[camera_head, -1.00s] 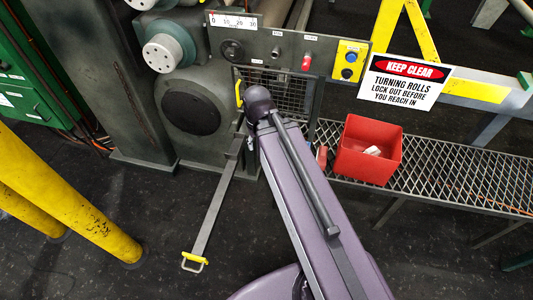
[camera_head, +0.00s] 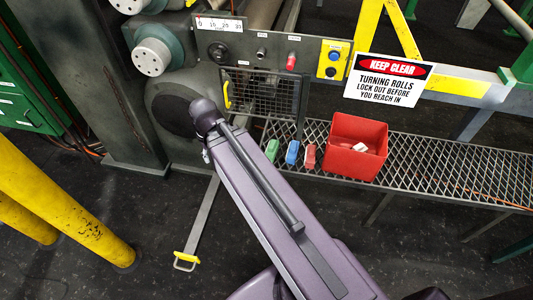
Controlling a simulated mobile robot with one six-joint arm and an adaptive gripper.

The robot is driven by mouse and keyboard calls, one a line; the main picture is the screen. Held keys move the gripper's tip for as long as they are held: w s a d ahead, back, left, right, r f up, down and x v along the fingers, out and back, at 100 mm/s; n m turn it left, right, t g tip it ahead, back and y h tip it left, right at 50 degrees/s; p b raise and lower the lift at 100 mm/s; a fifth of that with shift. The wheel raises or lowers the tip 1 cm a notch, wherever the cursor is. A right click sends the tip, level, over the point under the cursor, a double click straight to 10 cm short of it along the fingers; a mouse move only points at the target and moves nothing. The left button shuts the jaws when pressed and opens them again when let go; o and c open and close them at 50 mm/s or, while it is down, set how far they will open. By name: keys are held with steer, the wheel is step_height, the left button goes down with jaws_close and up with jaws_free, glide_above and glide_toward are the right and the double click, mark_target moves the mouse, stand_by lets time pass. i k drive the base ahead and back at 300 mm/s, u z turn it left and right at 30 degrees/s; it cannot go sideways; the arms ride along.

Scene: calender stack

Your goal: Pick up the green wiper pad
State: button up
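The green wiper pad (camera_head: 272,150) lies on the mesh shelf (camera_head: 440,172), at its left end. A blue pad (camera_head: 292,152) and a red pad (camera_head: 310,157) lie in a row to its right, with small gaps between them. My arm reaches up from the bottom right, its upper end left of the green pad and apart from it in the picture. My gripper does not show; it is out of sight beyond the arm's end.
A red bin (camera_head: 357,147) with white items inside stands right of the pads. A control panel (camera_head: 265,48) and wire guard (camera_head: 275,97) are behind. A KEEP CLEAR sign (camera_head: 390,80) hangs above the shelf. A yellow-ended pedal bar (camera_head: 187,260) extends over the floor at left.

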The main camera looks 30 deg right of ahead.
mark_target(272, 148)
steer(key=u, duration=0.1)
steer(key=k, duration=1.15)
steer(key=z, duration=1.45)
steer(key=i, duration=1)
steer(key=u, duration=0.05)
